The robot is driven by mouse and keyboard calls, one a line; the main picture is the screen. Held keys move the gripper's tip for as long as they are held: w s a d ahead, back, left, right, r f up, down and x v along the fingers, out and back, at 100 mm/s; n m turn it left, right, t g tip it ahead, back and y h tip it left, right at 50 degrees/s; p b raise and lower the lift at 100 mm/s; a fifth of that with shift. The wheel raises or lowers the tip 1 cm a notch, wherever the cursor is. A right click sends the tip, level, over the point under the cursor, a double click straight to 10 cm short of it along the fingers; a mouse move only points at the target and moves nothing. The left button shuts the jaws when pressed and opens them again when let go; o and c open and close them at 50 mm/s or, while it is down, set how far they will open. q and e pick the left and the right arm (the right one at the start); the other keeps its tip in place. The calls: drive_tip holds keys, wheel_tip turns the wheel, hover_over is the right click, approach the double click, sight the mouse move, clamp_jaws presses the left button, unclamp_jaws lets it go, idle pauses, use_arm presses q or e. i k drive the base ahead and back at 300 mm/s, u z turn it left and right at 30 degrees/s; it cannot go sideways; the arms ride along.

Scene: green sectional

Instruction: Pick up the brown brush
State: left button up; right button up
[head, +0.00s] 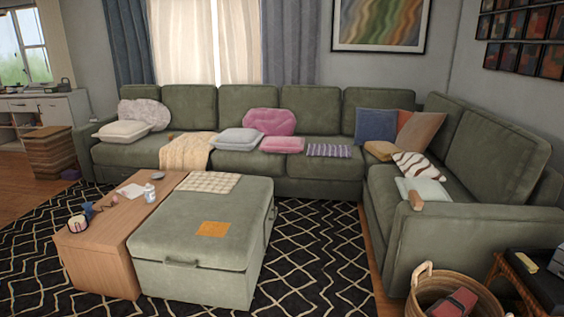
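A small brown, wooden-looking object (416,200) lies at the front end of the green sofa's right arm, near a pale pillow. It may be the brown brush, but it is too small to tell for sure. Another tiny brown item (170,136) sits on the left part of the sofa seat, behind the cream throw; its kind is unclear. Neither of my grippers shows in the head view.
The green sectional (330,170) fills the back and right. A green ottoman (205,245) and wooden table (100,245) stand on the patterned rug (320,265). A wicker basket (425,285) and black side table (545,285) stand at the front right. Open rug lies between ottoman and right section.

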sight(415, 199)
drive_tip(key=u, duration=0.05)
drive_tip(key=i, duration=2.2)
drive_tip(key=z, duration=1.65)
drive_tip(key=i, duration=1)
drive_tip(key=z, duration=1.05)
drive_tip(key=i, duration=0.5)
